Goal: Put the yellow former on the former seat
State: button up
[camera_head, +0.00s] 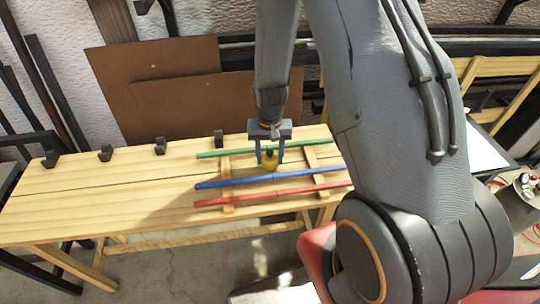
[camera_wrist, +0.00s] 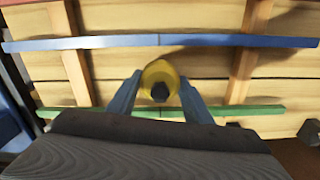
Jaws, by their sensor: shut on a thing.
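The yellow former (camera_head: 270,164) is between the fingers of my gripper (camera_head: 270,156), over the right part of the wooden bench. In the wrist view the former (camera_wrist: 158,72) is a rounded yellow piece with a dark faceted centre. The two blue-grey fingers of my gripper (camera_wrist: 160,95) close on it from both sides. It appears between the blue and green laths; its height above the bench is hard to judge. I cannot pick out the former seat for certain in either view.
Green (camera_head: 210,154), blue (camera_head: 225,182) and red (camera_head: 225,200) laths lie across two wooden cross-strips (camera_head: 226,168) on the bench (camera_head: 100,205). Several dark blocks (camera_head: 105,152) stand along its back edge. The bench's left half is mostly clear. Brown boards (camera_head: 150,70) lean behind.

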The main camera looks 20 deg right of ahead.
jog(key=shift+f, duration=0.25)
jog(key=shift+f+b, duration=0.3)
jog(key=shift+f, duration=0.05)
jog(key=o, duration=1.3)
